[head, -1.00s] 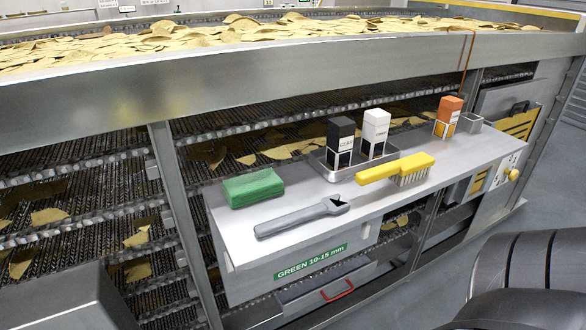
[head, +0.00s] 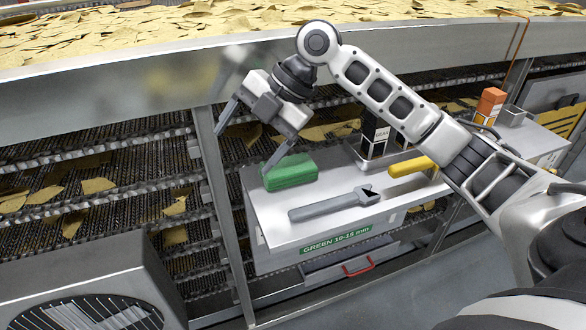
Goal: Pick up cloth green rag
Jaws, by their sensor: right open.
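The green rag (head: 291,173) is a folded, block-like cloth lying at the left end of the metal shelf (head: 276,227). My right gripper (head: 247,150) is open and empty, above and to the left of the rag. One finger tip overlaps the rag's upper left edge in the picture; I cannot tell whether it touches. The other finger is further left, over the conveyor racks. My left gripper is not in view.
A yellow-handled brush (head: 411,166), partly behind my right arm, a black bottle (head: 373,136) and an orange bottle (head: 489,104) stand or lie further right. A steel conveyor wall (head: 150,95) runs behind.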

